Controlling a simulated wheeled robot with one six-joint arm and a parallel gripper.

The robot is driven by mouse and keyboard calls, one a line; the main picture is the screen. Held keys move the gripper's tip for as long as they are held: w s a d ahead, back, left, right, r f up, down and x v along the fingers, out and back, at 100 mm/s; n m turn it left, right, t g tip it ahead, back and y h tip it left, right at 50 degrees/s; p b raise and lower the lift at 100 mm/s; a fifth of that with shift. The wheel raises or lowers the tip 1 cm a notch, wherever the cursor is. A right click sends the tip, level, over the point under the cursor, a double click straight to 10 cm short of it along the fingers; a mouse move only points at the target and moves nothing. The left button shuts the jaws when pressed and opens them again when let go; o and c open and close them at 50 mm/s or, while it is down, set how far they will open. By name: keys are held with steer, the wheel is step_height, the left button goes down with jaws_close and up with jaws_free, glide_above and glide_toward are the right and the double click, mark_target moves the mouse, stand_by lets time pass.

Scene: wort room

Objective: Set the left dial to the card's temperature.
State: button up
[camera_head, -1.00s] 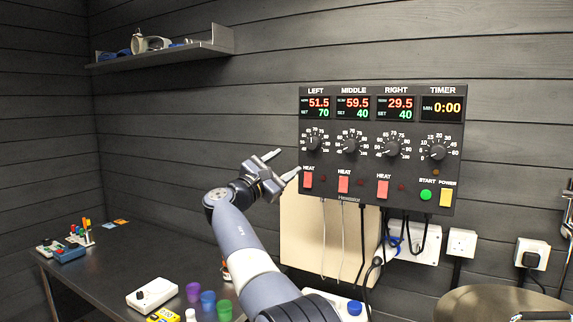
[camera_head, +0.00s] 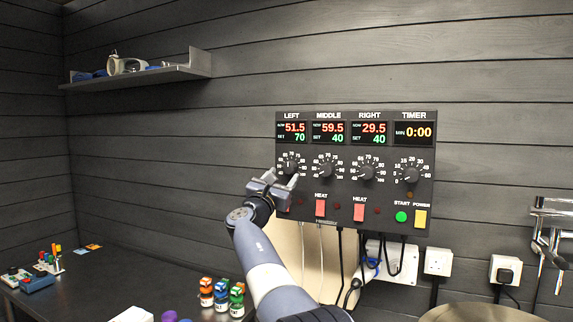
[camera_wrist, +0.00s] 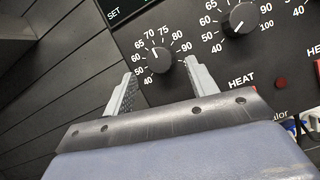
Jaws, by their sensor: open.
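The left dial (camera_head: 290,164) is a black knob at the left end of the black control panel (camera_head: 355,205); its display (camera_head: 292,131) reads 51.5 now and 70 set. My gripper (camera_head: 281,177) is open and empty, at the dial's lower left in the head view, covering part of the left heat switch. In the wrist view the left dial (camera_wrist: 158,60) shows just beyond and between the open fingertips of my gripper (camera_wrist: 160,76), one on each side. I cannot tell whether they touch the knob. I cannot make out a readable temperature card.
The middle dial (camera_head: 324,168) and right dial (camera_head: 366,172) sit close by on the right. Cables and sockets (camera_head: 438,261) are below the panel. A shelf (camera_head: 140,76) is at upper left. A dark table (camera_head: 120,275) with small bottles (camera_head: 221,292) stands at lower left.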

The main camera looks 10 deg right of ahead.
mark_target(287, 169)
steer(key=shift+p+x, duration=0.85)
steer(key=shift+x, duration=0.9)
steer(key=c, duration=1)
steer(key=shift+o, duration=0.2)
steer(key=shift+m, duration=0.3)
steer(key=m+h+p, duration=0.1)
steer(key=m, duration=0.1)
steer(key=m+g+p, duration=0.1)
steer(key=m, duration=0.1)
steer(key=shift+a+r+g+h+p, duration=0.15)
steer(key=shift+g+h+p, duration=0.15)
steer(key=shift+h+p, duration=0.1)
steer(key=shift+m+g+h+p, duration=0.45)
steer(key=shift+m+g, duration=0.35)
steer(key=shift+m, duration=1.1)
